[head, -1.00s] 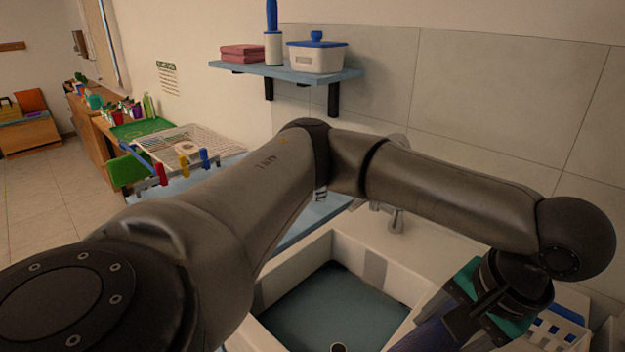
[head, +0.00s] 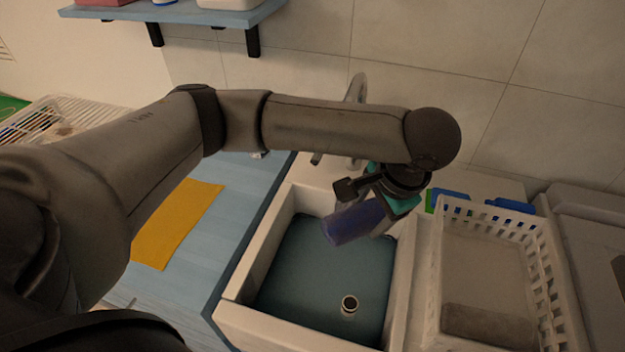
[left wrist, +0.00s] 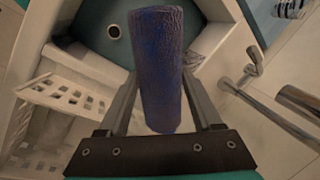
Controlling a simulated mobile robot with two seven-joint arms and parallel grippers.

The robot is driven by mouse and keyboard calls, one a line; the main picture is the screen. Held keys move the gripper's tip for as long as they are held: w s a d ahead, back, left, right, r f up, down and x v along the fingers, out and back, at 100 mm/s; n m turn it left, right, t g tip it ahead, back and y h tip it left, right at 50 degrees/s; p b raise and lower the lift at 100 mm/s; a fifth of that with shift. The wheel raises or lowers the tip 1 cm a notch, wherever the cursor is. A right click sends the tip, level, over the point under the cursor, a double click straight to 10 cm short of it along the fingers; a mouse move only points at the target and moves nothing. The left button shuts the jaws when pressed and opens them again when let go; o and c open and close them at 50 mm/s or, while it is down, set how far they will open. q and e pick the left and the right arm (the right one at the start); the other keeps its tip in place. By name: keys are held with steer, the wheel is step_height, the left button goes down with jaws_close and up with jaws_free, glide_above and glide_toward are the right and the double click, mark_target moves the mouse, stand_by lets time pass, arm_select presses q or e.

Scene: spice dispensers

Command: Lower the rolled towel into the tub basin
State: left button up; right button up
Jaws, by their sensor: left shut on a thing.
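The rolled towel (head: 354,222) is a dark blue-purple cylinder. My left gripper (head: 368,200) is shut on it and holds it tilted over the tub basin (head: 285,225). In the left wrist view the towel (left wrist: 159,65) stands between the two fingers of the gripper (left wrist: 160,100). The basin is white-walled with a teal floor and a round dark drain (head: 349,304). In the head view the towel overlaps the basin's back right part, and its height above the floor is hard to tell. My right gripper is not in view.
A white slotted basket (head: 440,270) stands right of the basin. The tap (head: 356,90) rises behind it, partly hidden by my arm. A yellow cloth (head: 180,225) lies on the blue counter (head: 225,215) at the left. A shelf (head: 180,12) hangs on the wall above.

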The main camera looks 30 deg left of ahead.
arm_select(q)
steer(key=m+p, duration=0.1)
steer(key=w+m+p, duration=0.2)
steer(key=shift+w+a+f+t, duration=0.2)
steer(key=shift+a+t, duration=0.05)
steer(key=shift+t, duration=0.05)
steer(key=a+f+m+t+h+p, duration=0.1)
steer(key=a+f+m+h+p, duration=0.3)
steer(key=a+m+p, duration=0.6)
arm_select(e)
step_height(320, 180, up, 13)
steer(key=b, duration=0.1)
arm_select(q)
steer(key=shift+n+y, duration=0.6)
steer(key=shift+w+a+f+b, duration=0.1)
steer(key=shift+a+f+b, duration=0.15)
steer(key=shift+f+b, duration=3.4)
steer(key=shift+s+a+f+b, duration=0.1)
steer(key=shift+a+f+b, duration=0.2)
steer(key=shift+f+b, duration=3.35)
steer(key=shift+w+a+f+b, duration=0.1)
steer(key=shift+a+f+b, duration=0.15)
steer(key=shift+f+b, duration=3.4)
arm_select(e)
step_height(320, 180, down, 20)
steer(key=p, duration=0.2)
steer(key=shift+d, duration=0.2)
arm_select(q)
steer(key=shift+f, duration=0.95)
steer(key=o, duration=1.5)
